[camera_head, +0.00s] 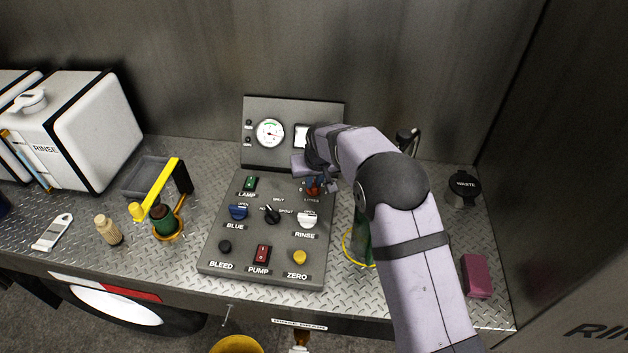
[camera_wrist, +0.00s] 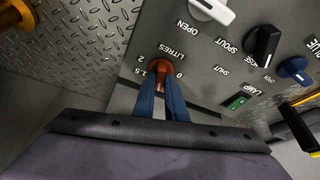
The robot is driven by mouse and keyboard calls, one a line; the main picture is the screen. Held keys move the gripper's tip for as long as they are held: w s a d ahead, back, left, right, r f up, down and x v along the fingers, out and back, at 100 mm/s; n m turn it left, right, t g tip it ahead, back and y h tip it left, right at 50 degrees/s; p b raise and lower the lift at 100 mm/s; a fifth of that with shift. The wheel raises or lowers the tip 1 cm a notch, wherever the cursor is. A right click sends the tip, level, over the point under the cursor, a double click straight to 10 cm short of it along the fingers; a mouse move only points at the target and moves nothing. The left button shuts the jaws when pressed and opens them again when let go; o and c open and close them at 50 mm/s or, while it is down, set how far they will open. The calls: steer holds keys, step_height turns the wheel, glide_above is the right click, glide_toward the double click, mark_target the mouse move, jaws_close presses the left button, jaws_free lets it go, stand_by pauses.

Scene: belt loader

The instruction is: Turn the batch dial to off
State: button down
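The batch dial (camera_wrist: 160,67) is a small orange-red knob marked LITRES, with 0, 1.5 and 2 printed around it in the wrist view. In the head view the dial (camera_head: 313,188) shows at the panel's upper right, partly covered by my gripper (camera_head: 315,184). In the wrist view my gripper (camera_wrist: 161,88) has its two blue fingers on either side of the dial, with the tips against it. It looks shut on the knob. The dial's pointer and exact setting are hard to read. No "off" mark is legible.
The sloped control panel (camera_head: 216,252) also carries a green lamp switch (camera_head: 250,183), blue knob (camera_head: 238,212), black spout selector (camera_head: 271,213), white rinse knob (camera_head: 307,219), red pump switch (camera_head: 262,254) and yellow zero button (camera_head: 299,257). A gauge (camera_head: 270,132) stands behind.

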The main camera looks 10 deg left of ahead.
stand_by(0.4)
steer(key=n+b, duration=0.1)
steer(key=n, duration=0.1)
steer(key=n+y+b, duration=0.1)
steer(key=n, duration=0.1)
steer(key=shift+w+d+f+g+y+b, duration=0.15)
steer(key=shift+g+y+b, duration=0.15)
steer(key=shift+g+b, duration=0.1)
steer(key=n+g+y+b, duration=0.1)
steer(key=n, duration=0.3)
steer(key=shift+w, duration=0.1)
steer(key=n, duration=0.1)
steer(key=n+g, duration=0.1)
steer(key=n, duration=0.1)
steer(key=shift+r+n+p, duration=0.3)
steer(key=shift+p, duration=0.05)
steer(key=shift+w+d+n+g+y+p, duration=0.15)
steer(key=shift+n+g+y+p, duration=0.15)
steer(key=shift+n+g+p, duration=0.55)
steer(key=shift+f+n, duration=0.15)
steer(key=shift+n, duration=0.4)
steer(key=c, duration=1.8)
jaws_free()
